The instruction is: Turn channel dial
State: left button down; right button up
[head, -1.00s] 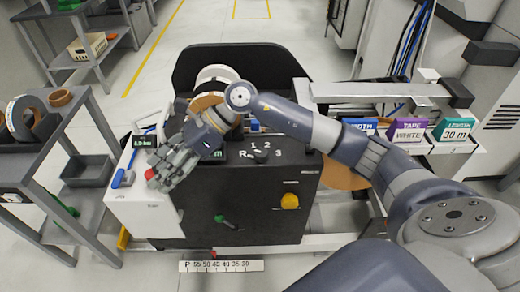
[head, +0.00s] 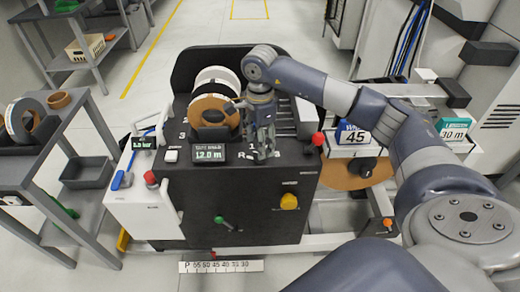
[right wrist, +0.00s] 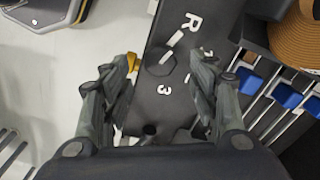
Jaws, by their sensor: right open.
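The channel dial (right wrist: 160,66) is a small dark knob on the machine's black top panel, with white R and number marks around it. In the right wrist view it lies between the spread fingers of my right gripper (right wrist: 165,64). Contact cannot be told. In the head view my right gripper (head: 264,152) points down over the dial area and hides most of the dial. The fingers are open and hold nothing. My left gripper is not in view.
The black machine (head: 250,205) carries a display (head: 209,152), edge-band rolls (head: 213,105), a green-handled lever (head: 222,221) and a yellow knob (head: 289,202). A red button (head: 151,177) is at left, a red-topped knob (head: 318,139) at right. A grey shelf (head: 88,220) stands left.

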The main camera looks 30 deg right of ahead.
jog(key=shift+f, duration=2.15)
jog(key=c, duration=1.1)
